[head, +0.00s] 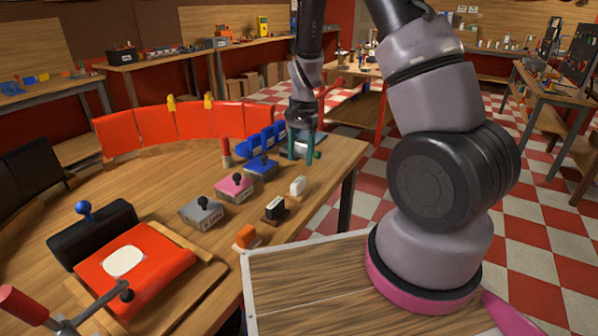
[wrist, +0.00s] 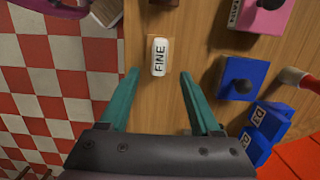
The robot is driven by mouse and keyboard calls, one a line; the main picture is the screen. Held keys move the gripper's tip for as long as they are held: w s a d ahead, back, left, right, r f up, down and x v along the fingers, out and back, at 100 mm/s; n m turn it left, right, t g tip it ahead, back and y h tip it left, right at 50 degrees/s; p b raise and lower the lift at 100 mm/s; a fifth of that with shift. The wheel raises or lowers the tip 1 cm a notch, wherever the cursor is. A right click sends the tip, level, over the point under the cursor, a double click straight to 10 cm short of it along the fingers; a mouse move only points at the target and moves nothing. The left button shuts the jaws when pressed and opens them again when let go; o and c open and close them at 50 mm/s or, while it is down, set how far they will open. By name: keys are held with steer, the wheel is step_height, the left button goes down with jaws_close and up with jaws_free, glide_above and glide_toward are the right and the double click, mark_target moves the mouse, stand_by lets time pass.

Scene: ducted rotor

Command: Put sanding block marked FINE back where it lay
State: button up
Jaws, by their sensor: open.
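The white block marked FINE (wrist: 159,57) lies on the wooden bench, its letters reading along its length in the wrist view. It appears as the small white block (head: 298,186) near the bench's right edge in the head view. The block is just beyond the fingertips in the wrist view, in line with the gap. In the head view my gripper (head: 302,156) hangs above the bench, farther back than the block.
A black block (head: 275,208) and an orange block (head: 247,236) sit in a row with the white one. Blue (head: 261,167), pink (head: 235,187) and grey (head: 203,212) knobbed blocks stand to their left. Blue bins (head: 262,140) and a red-topped post (head: 226,152) are behind.

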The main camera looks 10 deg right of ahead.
steer(key=s+d+r+n+t+y, duration=0.1)
steer(key=s+r+t, duration=0.15)
steer(key=r, duration=0.95)
steer(key=s+d+r+n+t+y, duration=0.15)
steer(key=s+r, duration=0.25)
steer(key=r, duration=0.7)
steer(key=s+d+r+n+t+h, duration=0.1)
steer(key=s+r+t, duration=0.3)
steer(key=s+r, duration=0.6)
steer(key=shift+s+d+r+n, duration=0.35)
steer(key=shift+s+d+n, duration=0.4)
steer(key=shift+s, duration=1)
steer(key=shift+h, duration=0.25)
